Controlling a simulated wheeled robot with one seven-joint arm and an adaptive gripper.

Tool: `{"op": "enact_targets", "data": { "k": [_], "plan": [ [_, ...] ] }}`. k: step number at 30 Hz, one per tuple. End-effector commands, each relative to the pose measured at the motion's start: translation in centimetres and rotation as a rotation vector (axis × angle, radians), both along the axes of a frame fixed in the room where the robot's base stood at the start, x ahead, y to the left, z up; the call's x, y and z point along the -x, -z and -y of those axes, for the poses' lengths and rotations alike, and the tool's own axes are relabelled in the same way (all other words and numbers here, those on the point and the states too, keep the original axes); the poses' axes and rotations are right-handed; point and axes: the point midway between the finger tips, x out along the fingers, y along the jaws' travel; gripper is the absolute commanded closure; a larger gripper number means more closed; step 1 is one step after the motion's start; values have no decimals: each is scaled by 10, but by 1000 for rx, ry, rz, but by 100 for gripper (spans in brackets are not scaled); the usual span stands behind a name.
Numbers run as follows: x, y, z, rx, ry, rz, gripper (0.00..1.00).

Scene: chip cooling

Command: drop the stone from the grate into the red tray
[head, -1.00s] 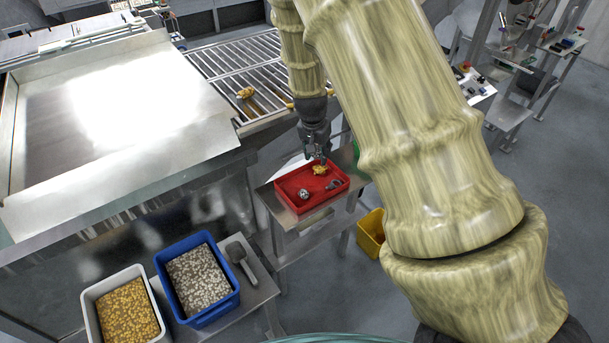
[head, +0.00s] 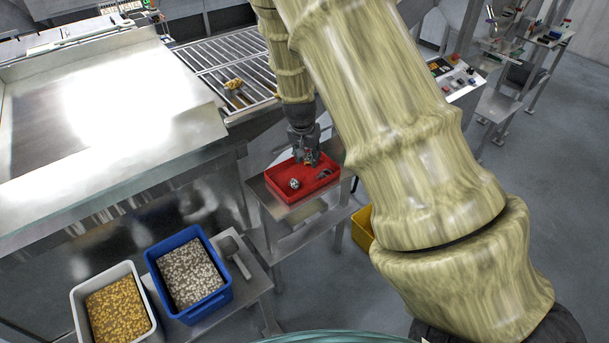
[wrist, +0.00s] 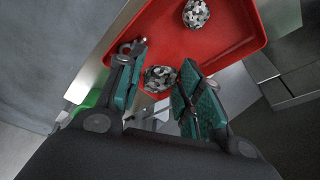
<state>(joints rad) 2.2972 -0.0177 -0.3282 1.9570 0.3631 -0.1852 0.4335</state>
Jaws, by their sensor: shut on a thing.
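The red tray (head: 283,196) stands on a small metal table under my gripper (head: 308,160). My gripper points down over its far part. In the wrist view, my gripper (wrist: 158,76) is shut on a speckled stone (wrist: 160,79), seen against the tray's corner; I cannot tell whether the stone touches the tray. In the head view this stone is mostly hidden by the fingers. Another speckled stone (wrist: 197,13) lies in the tray, and it also shows in the head view (head: 295,183). The grate (head: 210,58) lies behind, with a yellowish lump (head: 235,85) on it.
A small metal part (wrist: 130,48) shows beside the left finger. A blue bin (head: 170,307) with grey lumps and a white bin (head: 80,310) with yellow lumps stand in front, with a scoop (head: 234,252) beside them. A yellow bin (head: 362,228) stands right of the tray's table.

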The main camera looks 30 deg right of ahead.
Motion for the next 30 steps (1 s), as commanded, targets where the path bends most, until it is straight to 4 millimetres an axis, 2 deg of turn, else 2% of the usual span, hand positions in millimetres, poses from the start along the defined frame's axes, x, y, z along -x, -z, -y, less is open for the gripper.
{"op": "enact_targets", "data": {
  "k": [2, 3, 6, 7, 20, 23, 30],
  "plan": [
    [0, 0, 0, 0, -1, 0, 88],
    [0, 1, 0, 0, -1, 0, 60],
    [0, 1, 0, 1, -1, -1, 42],
    [0, 1, 0, 1, -1, -1, 39],
    [1, -5, -1, 0, -1, 0, 39],
    [3, -15, -3, 0, 0, 0, 39],
    [9, -53, -12, 1, -1, 3, 39]
  ]
}}
